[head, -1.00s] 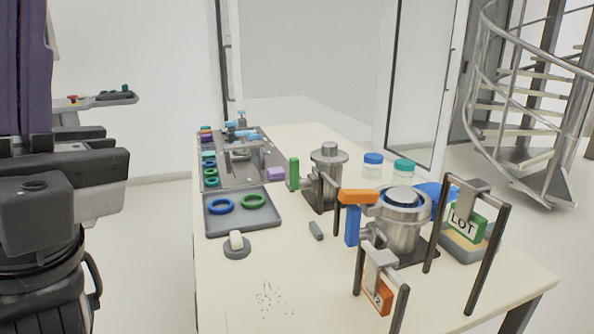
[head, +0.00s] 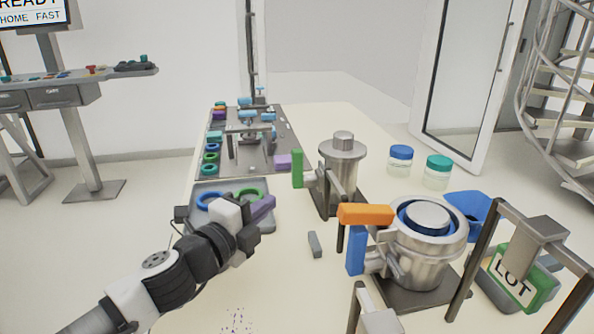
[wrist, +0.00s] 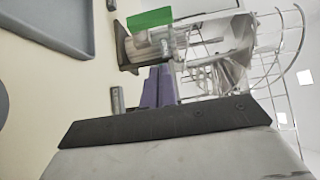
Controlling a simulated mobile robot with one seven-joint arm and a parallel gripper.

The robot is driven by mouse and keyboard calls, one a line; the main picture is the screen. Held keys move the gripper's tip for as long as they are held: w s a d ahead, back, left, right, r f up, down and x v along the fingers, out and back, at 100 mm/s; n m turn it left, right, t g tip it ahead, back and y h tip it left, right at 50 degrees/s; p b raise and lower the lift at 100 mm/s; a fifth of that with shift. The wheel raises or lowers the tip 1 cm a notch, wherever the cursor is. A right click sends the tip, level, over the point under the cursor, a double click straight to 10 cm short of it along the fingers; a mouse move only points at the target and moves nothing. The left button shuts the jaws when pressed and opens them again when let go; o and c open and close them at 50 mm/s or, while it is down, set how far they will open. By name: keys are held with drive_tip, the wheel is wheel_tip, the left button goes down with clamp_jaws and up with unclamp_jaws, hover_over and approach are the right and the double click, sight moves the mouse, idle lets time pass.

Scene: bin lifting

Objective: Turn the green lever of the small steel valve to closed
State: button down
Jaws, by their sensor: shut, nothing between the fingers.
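The green lever (head: 297,168) stands upright on the left side of the small steel valve (head: 342,150), near the middle of the table in the head view. In the wrist view the green lever (wrist: 150,18) is at the top, beside the metal valve parts. My gripper (head: 263,207) has purple fingers, pressed together and empty. It is over the front tray, left of and nearer than the lever, and apart from it. The shut fingers also show in the wrist view (wrist: 158,86), below the lever in the picture.
A larger steel vessel (head: 425,262) with an orange bar (head: 366,214) and a blue lever (head: 356,250) stands at the right front. A grey tray (head: 212,187) with rings lies under my gripper. Two jars stand behind, and a small grey block (head: 314,244) lies on the table.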

drive_tip(key=w+a+p+x, duration=0.1)
drive_tip(key=a+p+x, duration=0.1)
drive_tip(key=x, duration=1.1)
drive_tip(key=shift+w+a, duration=0.15)
drive_tip(key=shift+w, duration=0.05)
drive_tip(key=shift+r+p, duration=0.15)
drive_tip(key=shift+p, duration=0.2)
